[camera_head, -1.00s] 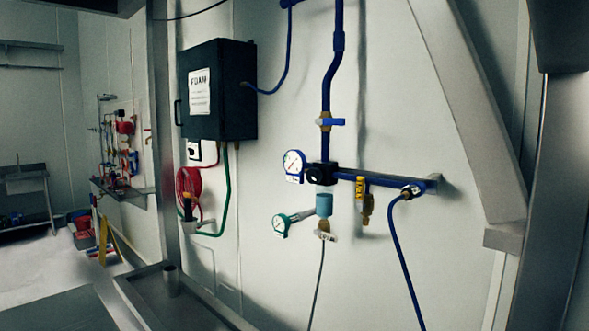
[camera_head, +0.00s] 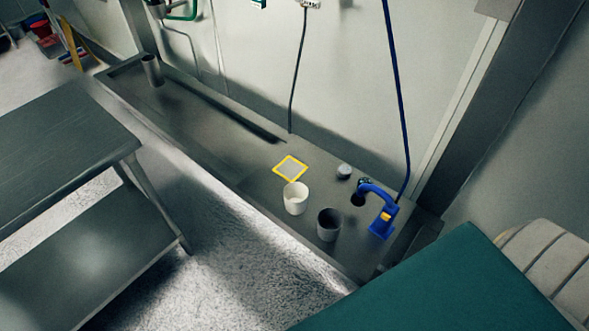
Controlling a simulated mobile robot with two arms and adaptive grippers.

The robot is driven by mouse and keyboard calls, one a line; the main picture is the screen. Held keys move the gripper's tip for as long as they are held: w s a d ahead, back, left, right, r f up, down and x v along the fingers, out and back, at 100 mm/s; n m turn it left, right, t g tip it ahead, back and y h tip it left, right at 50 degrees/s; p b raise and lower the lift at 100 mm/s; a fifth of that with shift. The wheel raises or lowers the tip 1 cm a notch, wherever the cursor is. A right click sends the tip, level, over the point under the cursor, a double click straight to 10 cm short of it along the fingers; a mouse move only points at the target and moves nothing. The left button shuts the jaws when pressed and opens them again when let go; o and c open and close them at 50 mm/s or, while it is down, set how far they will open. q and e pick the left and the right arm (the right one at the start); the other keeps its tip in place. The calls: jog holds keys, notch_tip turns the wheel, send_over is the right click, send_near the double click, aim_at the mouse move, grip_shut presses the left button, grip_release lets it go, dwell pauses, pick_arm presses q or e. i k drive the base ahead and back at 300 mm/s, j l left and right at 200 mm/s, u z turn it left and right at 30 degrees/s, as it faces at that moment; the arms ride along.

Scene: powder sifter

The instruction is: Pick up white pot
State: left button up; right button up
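The white pot (camera_head: 295,200) stands upright and open at the top on a long grey metal ledge (camera_head: 215,150) against the wall. It is just in front of a yellow-edged square (camera_head: 290,168) and to the left of a dark grey pot (camera_head: 328,225). Neither of my grippers shows in the head view, and nothing is seen touching the white pot.
A blue nozzle (camera_head: 381,215) with a hose stands right of the pots, near a small grey round object (camera_head: 344,171). A metal cylinder (camera_head: 152,70) stands at the ledge's far left. A metal table (camera_head: 60,145) is at left, and a teal surface (camera_head: 440,290) fills the lower right.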

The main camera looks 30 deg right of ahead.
aim_at(296, 194)
jog(key=j+z, duration=0.1)
jog(key=z, duration=0.3)
jog(key=i+j+z, duration=0.1)
jog(key=z, duration=0.3)
jog(key=j+z, duration=0.15)
jog(key=z, duration=0.25)
jog(key=i+j+z, duration=0.1)
jog(key=z, duration=0.3)
